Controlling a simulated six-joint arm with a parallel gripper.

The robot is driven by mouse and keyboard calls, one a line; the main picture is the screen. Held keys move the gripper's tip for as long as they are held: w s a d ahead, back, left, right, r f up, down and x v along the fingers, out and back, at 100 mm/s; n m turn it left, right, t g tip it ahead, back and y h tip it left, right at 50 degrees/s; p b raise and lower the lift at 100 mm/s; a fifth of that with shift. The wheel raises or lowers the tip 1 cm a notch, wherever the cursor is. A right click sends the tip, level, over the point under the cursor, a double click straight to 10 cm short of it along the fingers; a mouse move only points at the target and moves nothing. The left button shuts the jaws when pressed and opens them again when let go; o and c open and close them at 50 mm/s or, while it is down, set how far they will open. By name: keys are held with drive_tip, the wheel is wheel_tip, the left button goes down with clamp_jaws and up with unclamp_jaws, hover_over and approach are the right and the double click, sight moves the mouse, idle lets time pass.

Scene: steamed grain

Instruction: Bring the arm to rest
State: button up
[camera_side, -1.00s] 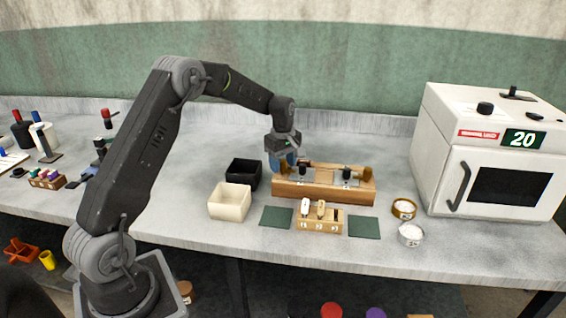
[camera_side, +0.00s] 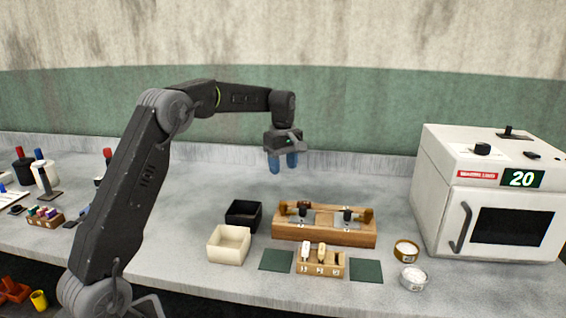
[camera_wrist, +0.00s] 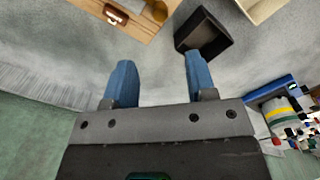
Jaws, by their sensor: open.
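My gripper (camera_side: 283,163) hangs in the air above the back of the bench, its two blue fingers pointing down. The fingers are apart with nothing between them, and they also show in the wrist view (camera_wrist: 159,85). It is clear of the wooden block (camera_side: 325,235), which stands in front of it and to the right, with dark-topped pieces on it. The arm is raised and bent, its forearm nearly level.
A black box (camera_side: 243,214) and a cream box (camera_side: 229,244) stand left of the block. A small numbered rack (camera_side: 320,268) sits between two dark green mats (camera_side: 276,260) (camera_side: 366,271). Two small dishes (camera_side: 406,250) (camera_side: 413,278) and a white oven (camera_side: 490,200) reading 20 stand at right.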

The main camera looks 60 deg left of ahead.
drive_tip(key=shift+r, duration=0.35)
drive_tip(key=s+d+r+m+t, duration=0.3)
drive_tip(key=s+d+r+m, duration=0.5)
drive_tip(key=s+d, duration=0.4)
drive_tip(key=s+d+f+m+t, duration=0.1)
drive_tip(key=s+d+f+m, duration=0.1)
drive_tip(key=s+d+m, duration=0.3)
drive_tip(key=s+d+f+m+t, duration=0.1)
drive_tip(key=s+d+f+m, duration=0.2)
drive_tip(key=s, duration=0.8)
drive_tip(key=shift+s+d+m+t, duration=0.3)
drive_tip(key=shift+s+d+m, duration=0.1)
drive_tip(key=shift+d+m, duration=0.7)
drive_tip(key=shift+f, duration=0.1)
